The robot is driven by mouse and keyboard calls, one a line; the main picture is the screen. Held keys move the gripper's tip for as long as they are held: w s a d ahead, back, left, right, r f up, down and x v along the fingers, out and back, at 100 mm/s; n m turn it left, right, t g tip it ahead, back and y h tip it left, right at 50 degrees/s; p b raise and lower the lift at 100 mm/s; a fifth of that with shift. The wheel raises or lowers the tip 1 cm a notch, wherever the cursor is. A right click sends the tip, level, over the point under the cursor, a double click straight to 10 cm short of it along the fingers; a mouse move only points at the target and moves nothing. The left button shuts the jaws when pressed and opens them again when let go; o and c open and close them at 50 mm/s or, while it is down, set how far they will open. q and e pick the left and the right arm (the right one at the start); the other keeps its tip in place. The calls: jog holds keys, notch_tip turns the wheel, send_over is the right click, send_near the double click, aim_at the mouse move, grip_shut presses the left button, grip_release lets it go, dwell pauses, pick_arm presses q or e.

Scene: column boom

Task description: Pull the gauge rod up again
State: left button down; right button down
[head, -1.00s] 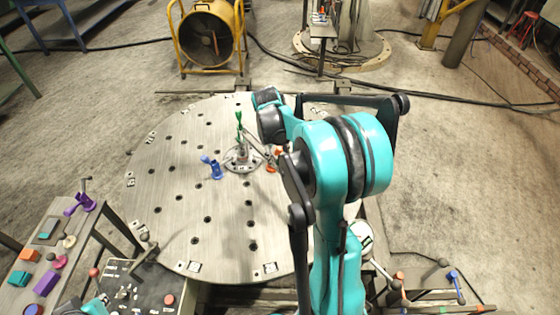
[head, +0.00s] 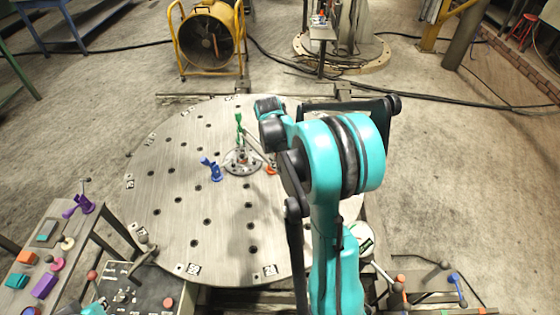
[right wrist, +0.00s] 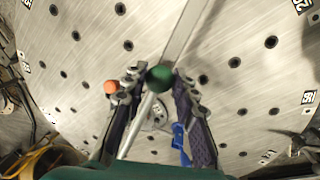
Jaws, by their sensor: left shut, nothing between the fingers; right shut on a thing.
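In the right wrist view, a round green knob (right wrist: 160,78) sits between the two dark fingers of my right gripper (right wrist: 158,82), which is shut on it. I take the knob as the top of the gauge rod; its shaft below is hidden. In the head view an upright green piece (head: 239,128) stands at the round metal flange (head: 243,160) on the big steel disc (head: 190,215). My right fingertips are not clear in that view.
A blue clamp (head: 211,168) and an orange piece (head: 270,168) are close to the flange. A bench (head: 22,283) with coloured blocks stands at left. A yellow fan (head: 208,38) stands behind the disc. The disc's left side is clear.

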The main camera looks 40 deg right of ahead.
notch_tip(320, 180, up, 9)
jog(key=p, duration=0.5)
jog(key=shift+r, duration=0.15)
jog(key=shift+w+d, duration=0.1)
jog(key=shift+w, duration=0.05)
jog(key=c, duration=1.5)
grip_release()
jog(key=o, duration=0.3)
jog(key=shift+r, duration=0.15)
jog(key=a+r, duration=0.1)
jog(key=r, duration=0.6)
jog(key=a+r, duration=0.1)
jog(key=r, duration=0.3)
jog(key=shift+s+a+r, duration=0.25)
jog(key=shift+s+a, duration=0.05)
jog(key=shift+s, duration=0.05)
